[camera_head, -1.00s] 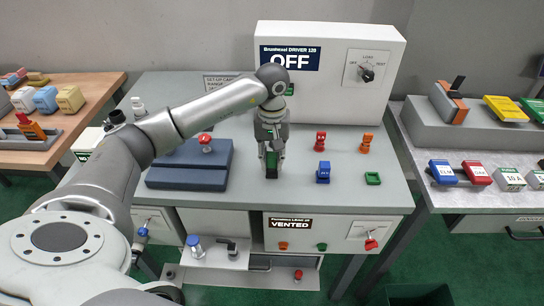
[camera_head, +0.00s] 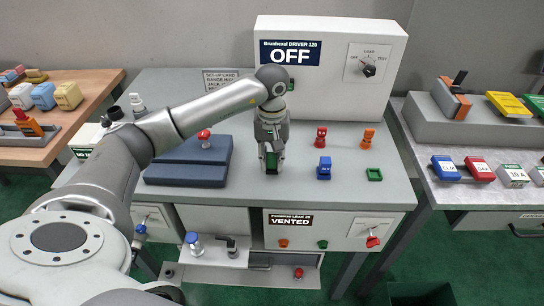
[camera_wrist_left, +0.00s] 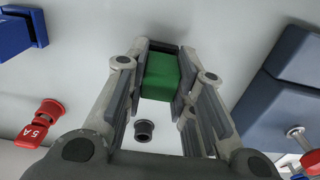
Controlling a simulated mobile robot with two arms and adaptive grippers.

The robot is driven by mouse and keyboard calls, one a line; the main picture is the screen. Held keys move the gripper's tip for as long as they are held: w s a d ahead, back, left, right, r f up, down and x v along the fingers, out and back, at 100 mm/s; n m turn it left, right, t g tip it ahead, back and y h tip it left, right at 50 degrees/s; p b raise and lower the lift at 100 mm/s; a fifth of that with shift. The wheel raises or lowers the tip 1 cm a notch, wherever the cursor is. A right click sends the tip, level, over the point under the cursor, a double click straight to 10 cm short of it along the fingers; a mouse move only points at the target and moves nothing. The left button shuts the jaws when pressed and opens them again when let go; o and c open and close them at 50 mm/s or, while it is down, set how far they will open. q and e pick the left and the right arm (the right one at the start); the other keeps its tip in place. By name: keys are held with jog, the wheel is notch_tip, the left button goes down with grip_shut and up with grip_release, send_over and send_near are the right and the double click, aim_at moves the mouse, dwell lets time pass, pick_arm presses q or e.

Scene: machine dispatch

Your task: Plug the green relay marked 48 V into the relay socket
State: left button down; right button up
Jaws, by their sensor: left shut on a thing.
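My left gripper (camera_head: 271,163) is shut on a green block, taken as the relay, low over the front middle of the grey bench. In the left wrist view the green relay (camera_wrist_left: 160,76) sits between the dark pads of my left gripper (camera_wrist_left: 162,80), with a dark edge at its far end. I cannot tell whether that edge is the relay socket or part of the relay. The 48 V marking cannot be read. Whether the relay touches the bench or a socket is hidden by the fingers. My right gripper is not in view.
A red piece (camera_head: 320,137), an orange piece (camera_head: 367,138), a blue piece (camera_head: 324,167) and a green hollow piece (camera_head: 374,174) stand to the right. A dark blue block (camera_head: 185,174) lies left. The white driver box (camera_head: 340,95), showing OFF, stands behind. A small black round part (camera_wrist_left: 144,130) is nearby.

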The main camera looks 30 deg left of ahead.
pick_arm(q)
jog(key=shift+f, duration=0.15)
jog(key=c, duration=1.1)
grip_release()
jog(key=shift+c, duration=0.2)
jog(key=o, duration=0.4)
jog(key=shift+r, duration=0.2)
jog(key=shift+r+p, duration=1.55)
jog(key=shift+r, duration=1.3)
